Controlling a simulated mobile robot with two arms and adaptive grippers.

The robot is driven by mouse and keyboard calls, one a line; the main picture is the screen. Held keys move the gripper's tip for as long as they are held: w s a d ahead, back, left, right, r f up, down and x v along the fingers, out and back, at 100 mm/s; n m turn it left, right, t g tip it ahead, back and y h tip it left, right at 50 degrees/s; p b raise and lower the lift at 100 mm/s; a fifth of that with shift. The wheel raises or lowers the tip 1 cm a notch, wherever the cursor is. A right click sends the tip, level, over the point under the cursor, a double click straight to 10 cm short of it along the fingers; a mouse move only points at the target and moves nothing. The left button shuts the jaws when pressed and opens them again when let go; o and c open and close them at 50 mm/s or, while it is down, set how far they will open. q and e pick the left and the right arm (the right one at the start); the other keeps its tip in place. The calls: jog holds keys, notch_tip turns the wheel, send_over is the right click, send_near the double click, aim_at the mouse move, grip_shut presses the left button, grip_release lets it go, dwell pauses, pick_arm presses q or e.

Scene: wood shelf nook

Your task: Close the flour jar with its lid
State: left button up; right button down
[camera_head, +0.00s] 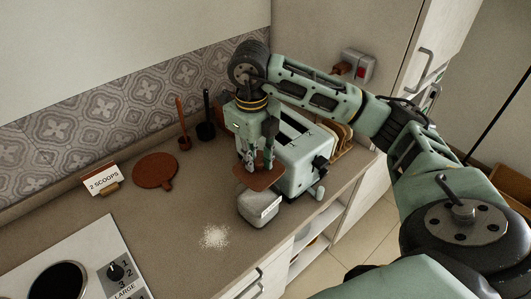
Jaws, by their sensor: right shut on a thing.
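The flour jar (259,209) is a squat, pale grey, squarish jar on the counter, in front of the toaster. The lid (246,176) is a flat, brown, square plate. My right gripper (257,162) points down and is shut on the lid from above. The lid is over the back part of the jar and covers part of its top in this view. I cannot tell whether the lid touches the jar. My left gripper is not in view.
A green toaster (309,158) stands close behind and right of the jar. White flour (214,237) lies spilled on the counter to the left. A "2 SCOOPS" card (103,180), a round brown board (156,170) and a hob (74,270) are farther left. The counter's front edge is near the jar.

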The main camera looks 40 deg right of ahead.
aim_at(254, 173)
jog(key=shift+a+f, duration=0.3)
jog(key=shift+a, duration=0.1)
jog(key=shift+a+f+b, duration=0.1)
jog(key=shift+f+b, duration=0.15)
jog(key=shift+b, duration=0.2)
jog(key=shift+f, duration=0.4)
jog(key=f+b, duration=0.2)
jog(key=f, duration=0.1)
jog(key=shift+d+f+b, duration=0.2)
jog(key=shift+d+b, duration=0.05)
jog(key=shift+b, duration=0.15)
pick_arm(q)
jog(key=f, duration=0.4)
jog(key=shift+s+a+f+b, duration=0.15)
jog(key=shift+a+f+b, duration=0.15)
jog(key=shift+b, duration=0.1)
pick_arm(e)
jog(key=shift+f, duration=0.5)
pick_arm(q)
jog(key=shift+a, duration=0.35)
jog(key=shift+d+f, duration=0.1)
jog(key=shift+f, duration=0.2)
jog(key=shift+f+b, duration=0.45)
jog(key=shift+b, duration=0.25)
pick_arm(e)
jog(key=shift+f, duration=0.15)
